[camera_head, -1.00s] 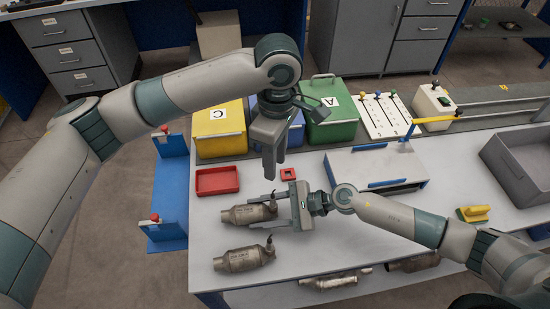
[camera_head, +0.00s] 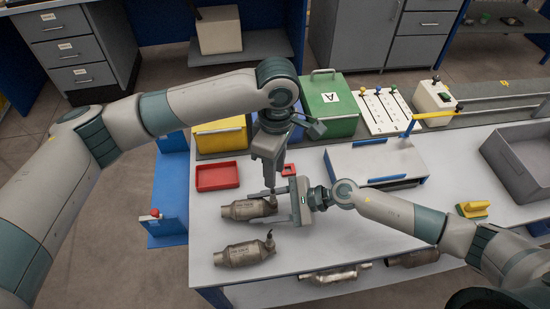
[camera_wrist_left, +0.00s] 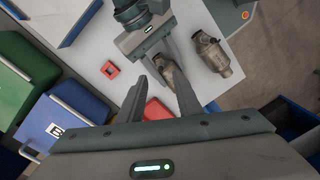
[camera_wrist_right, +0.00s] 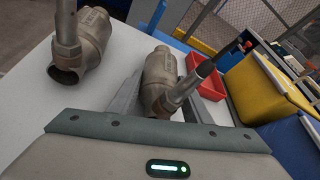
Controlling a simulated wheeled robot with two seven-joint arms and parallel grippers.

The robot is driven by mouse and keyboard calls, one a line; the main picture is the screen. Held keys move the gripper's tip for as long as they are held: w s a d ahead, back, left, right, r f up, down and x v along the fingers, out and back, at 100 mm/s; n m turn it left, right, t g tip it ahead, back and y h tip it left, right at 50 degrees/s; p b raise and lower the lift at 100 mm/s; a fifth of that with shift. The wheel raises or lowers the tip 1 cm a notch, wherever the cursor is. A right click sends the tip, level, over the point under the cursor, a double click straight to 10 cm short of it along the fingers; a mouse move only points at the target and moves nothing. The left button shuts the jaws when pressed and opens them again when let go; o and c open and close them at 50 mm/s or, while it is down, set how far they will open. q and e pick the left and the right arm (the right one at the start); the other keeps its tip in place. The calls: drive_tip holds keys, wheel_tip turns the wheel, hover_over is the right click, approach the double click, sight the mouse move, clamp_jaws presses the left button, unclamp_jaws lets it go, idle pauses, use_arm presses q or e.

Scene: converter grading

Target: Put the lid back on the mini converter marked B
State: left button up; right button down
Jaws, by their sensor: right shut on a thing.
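The only B mark I see is on a blue box (camera_wrist_left: 38,120) in the left wrist view; my left arm mostly hides this box in the head view. I cannot tell whether its lid is on. A metal converter (camera_head: 240,209) lies on the table, and my right gripper (camera_head: 284,207) is shut on it from the right. It also shows between the fingers in the right wrist view (camera_wrist_right: 158,75). My left gripper (camera_head: 271,188) is open above the upright stub of that converter, with its fingers pointing down.
A second converter (camera_head: 240,254) lies nearer the front edge. A red tray (camera_head: 217,177), a yellow bin (camera_head: 221,138) and a green box marked A (camera_head: 328,104) stand behind. A white raised panel (camera_head: 375,162) and grey crate (camera_head: 520,160) are to the right.

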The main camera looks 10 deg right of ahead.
use_arm(q)
drive_tip(key=shift+s+a+f, duration=0.1)
drive_tip(key=shift+s+f, duration=0.05)
drive_tip(key=shift+f, duration=3.35)
drive_tip(key=shift+c, duration=0.4)
clamp_jaws()
